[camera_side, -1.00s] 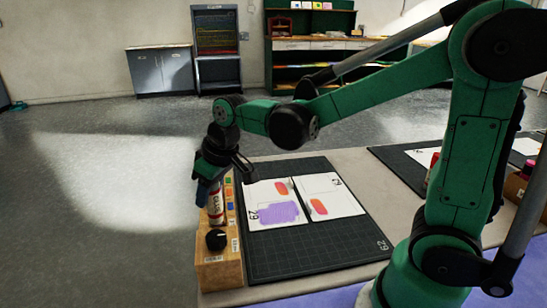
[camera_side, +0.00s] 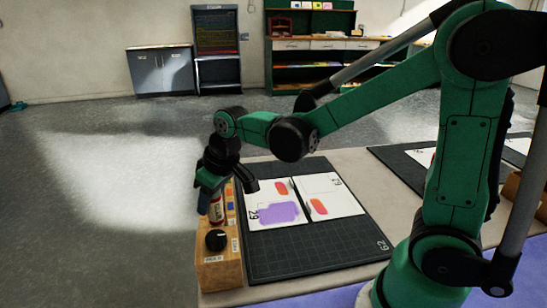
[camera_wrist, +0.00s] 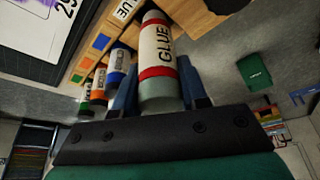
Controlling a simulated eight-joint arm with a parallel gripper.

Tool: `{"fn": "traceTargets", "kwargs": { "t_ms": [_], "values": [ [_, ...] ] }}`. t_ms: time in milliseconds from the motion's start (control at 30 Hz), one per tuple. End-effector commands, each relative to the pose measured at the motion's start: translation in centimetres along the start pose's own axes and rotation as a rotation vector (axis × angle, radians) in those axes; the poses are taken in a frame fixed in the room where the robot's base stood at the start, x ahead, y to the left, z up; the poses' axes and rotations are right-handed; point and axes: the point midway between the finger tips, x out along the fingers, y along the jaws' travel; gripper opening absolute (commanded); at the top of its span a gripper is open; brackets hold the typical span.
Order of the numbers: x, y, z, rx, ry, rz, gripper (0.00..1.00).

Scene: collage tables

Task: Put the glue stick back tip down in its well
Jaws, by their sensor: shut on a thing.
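The glue stick is a white tube with a red band and GLUE lettering. It shows in the side view (camera_side: 216,211) and, close up, in the wrist view (camera_wrist: 157,45). My gripper (camera_side: 212,190) is shut on its grey-green end, with blue fingers on both sides in the wrist view (camera_wrist: 160,92). The stick is near upright, its other end towards the wooden block (camera_side: 220,272). A GLUE label shows on the block beside it.
Blue (camera_wrist: 117,65) and orange (camera_wrist: 98,88) tubes stand in a row beside the glue stick. A dark cutting mat (camera_side: 290,260) with printed cards (camera_side: 277,209) lies right of the block.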

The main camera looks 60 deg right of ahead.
Motion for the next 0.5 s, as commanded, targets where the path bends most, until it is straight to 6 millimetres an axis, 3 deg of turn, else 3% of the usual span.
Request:
{"fn": "traceTargets", "kwargs": {
  "t_ms": [500],
  "values": [
    [1.1, 0.0, 0.4, 0.0, 0.0, 0.0, 0.0]
  ]
}}
